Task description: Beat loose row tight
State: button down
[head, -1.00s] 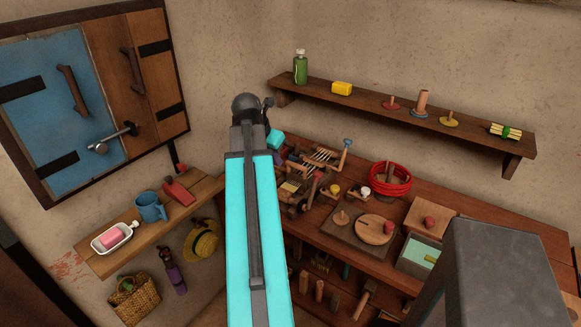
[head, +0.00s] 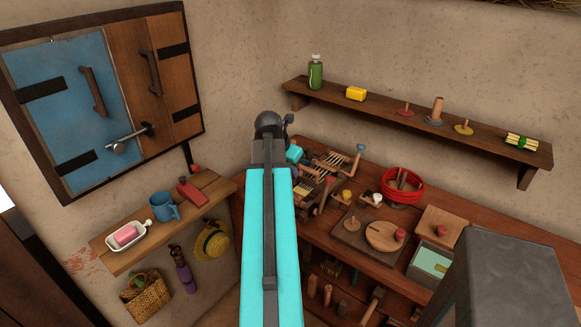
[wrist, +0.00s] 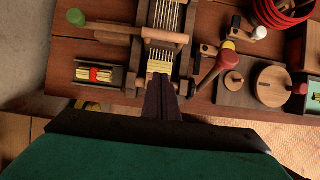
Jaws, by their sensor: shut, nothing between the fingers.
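The small wooden loom (wrist: 166,18) stands on the bench, with pale warp threads stretched along its frame. It also shows partly behind my arm in the head view (head: 328,165). A pale yellow woven patch (wrist: 160,62) lies at the near end of the threads. I cannot make out a separate loose row in it. My gripper (wrist: 162,80) is shut and empty, its dark fingers together just at the near edge of the patch. I cannot tell whether they touch it. In the head view my arm hides the gripper.
A tray with a tied yellow bundle (wrist: 98,75) is left; a board with round discs (wrist: 252,85) is right.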

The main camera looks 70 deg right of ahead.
jog(key=x, duration=0.3)
jog(key=shift+d+f+p, duration=0.1)
jog(key=shift+f+p, duration=0.05)
jog(key=shift+p, duration=0.2)
jog(key=shift+x, duration=0.8)
jog(key=shift+s+d+r+p, duration=0.15)
jog(key=shift+d+p, duration=0.15)
jog(key=shift+d, duration=0.2)
jog(key=shift+s+d+r+p, duration=0.15)
jog(key=shift+d+p, duration=0.1)
jog(key=shift+d, duration=0.25)
jog(key=shift+s+d+r+p, duration=0.1)
jog(key=shift+s+d+p, duration=0.15)
jog(key=shift+d, duration=0.65)
jog(key=shift+d, duration=0.5)
jog(key=s+d+p, duration=0.1)
jog(key=s+d, duration=0.1)
jog(key=d, duration=0.4)
jog(key=shift+d+r, duration=0.15)
jog(key=shift+d, duration=0.1)
